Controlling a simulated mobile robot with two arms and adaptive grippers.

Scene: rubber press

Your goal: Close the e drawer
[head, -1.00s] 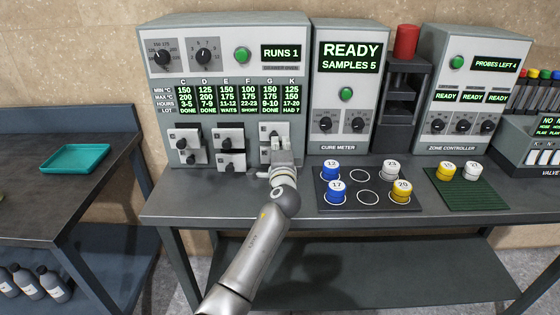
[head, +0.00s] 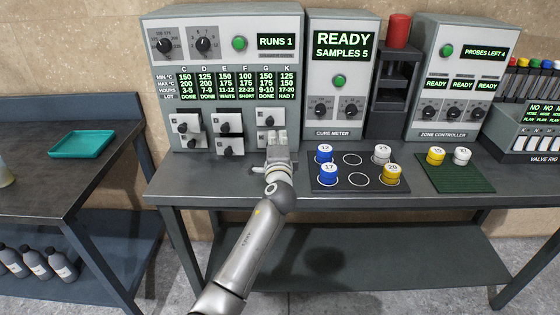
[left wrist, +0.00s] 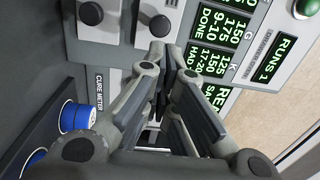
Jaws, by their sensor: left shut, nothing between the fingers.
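The grey oven unit (head: 222,60) carries white-fronted drawers with black knobs, below screen columns C to K. The middle lower drawer (head: 238,147) seems to stand out from the unit; the middle upper drawer (head: 237,119) is above it. The drawers' own letters are too small to read, so I cannot tell which is e. My left gripper (head: 277,136) is shut and empty, in front of the right-hand drawers, right of the middle ones. It partly hides the right lower drawer. In the left wrist view its fingers (left wrist: 172,70) point toward the unit. The right gripper is out of view.
Right of the unit stand the cure meter (head: 340,65) and a black sample mat (head: 340,184) with blue, white and yellow capped samples, close to my left gripper. A teal tray (head: 82,144) lies on the left table. The bench front left of the gripper is clear.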

